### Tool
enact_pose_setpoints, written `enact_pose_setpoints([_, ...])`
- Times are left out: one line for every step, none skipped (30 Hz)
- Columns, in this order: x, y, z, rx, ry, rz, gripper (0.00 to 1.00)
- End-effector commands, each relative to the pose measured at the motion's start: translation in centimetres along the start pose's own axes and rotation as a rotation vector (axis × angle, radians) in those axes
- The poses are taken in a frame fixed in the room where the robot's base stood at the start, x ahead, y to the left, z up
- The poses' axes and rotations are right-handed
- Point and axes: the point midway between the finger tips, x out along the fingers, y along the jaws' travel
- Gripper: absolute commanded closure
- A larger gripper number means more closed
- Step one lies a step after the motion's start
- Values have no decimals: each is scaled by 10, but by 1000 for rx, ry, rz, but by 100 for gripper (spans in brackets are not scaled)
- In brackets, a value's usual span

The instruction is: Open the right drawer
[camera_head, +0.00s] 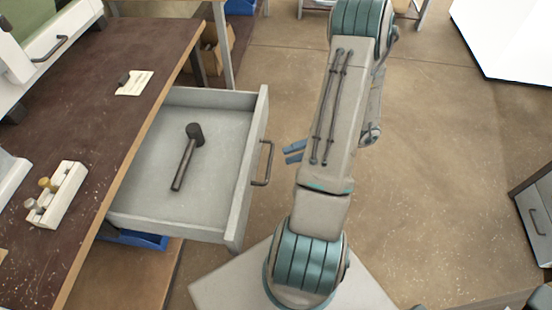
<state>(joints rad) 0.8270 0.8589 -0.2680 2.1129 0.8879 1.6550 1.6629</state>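A grey drawer (247,190) is pulled far out from under the dark workbench, so its inside shows. Its dark bar handle (268,163) is on the right-hand front face. A hammer (187,155) with a dark head lies in the drawer. My gripper (293,152) shows two blue fingertips with a gap between them, pointing left toward the handle. They are a little to the right of the handle, apart from it, with nothing visible between them. The rest of my gripper is hidden behind my arm.
The dark workbench top (120,110) holds a pale clamp block (57,195) and a small card (134,83). A blue bin (135,240) is below the drawer. A grey cabinet (535,215) stands at the right edge. The floor between is mostly clear.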

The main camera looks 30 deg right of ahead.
Motion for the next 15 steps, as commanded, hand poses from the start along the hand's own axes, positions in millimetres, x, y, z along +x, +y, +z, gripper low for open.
enact_pose_setpoints([-12,-1,0,0,-2,-3,68])
enact_pose_setpoints([-19,-1,0,0,-2,-2,68])
enact_pose_setpoints([-27,-1,0,0,-2,-2,68])
enact_pose_setpoints([-33,-1,0,0,-1,-2,68])
enact_pose_setpoints([-38,-1,0,0,-1,-3,68])
enact_pose_setpoints([-44,-1,0,0,-1,-2,68])
enact_pose_setpoints([-48,-1,0,-1,-1,-1,68])
enact_pose_setpoints([-52,-1,0,0,0,-1,68])
enact_pose_setpoints([-56,-1,0,1,0,-1,68])
enact_pose_setpoints([-59,-1,0,1,1,-1,68])
enact_pose_setpoints([-61,0,0,1,1,0,68])
enact_pose_setpoints([-63,0,0,1,1,0,68])
enact_pose_setpoints([-64,0,0,1,1,0,68])
enact_pose_setpoints([-65,0,0,2,1,0,68])
enact_pose_setpoints([-66,0,0,2,1,0,68])
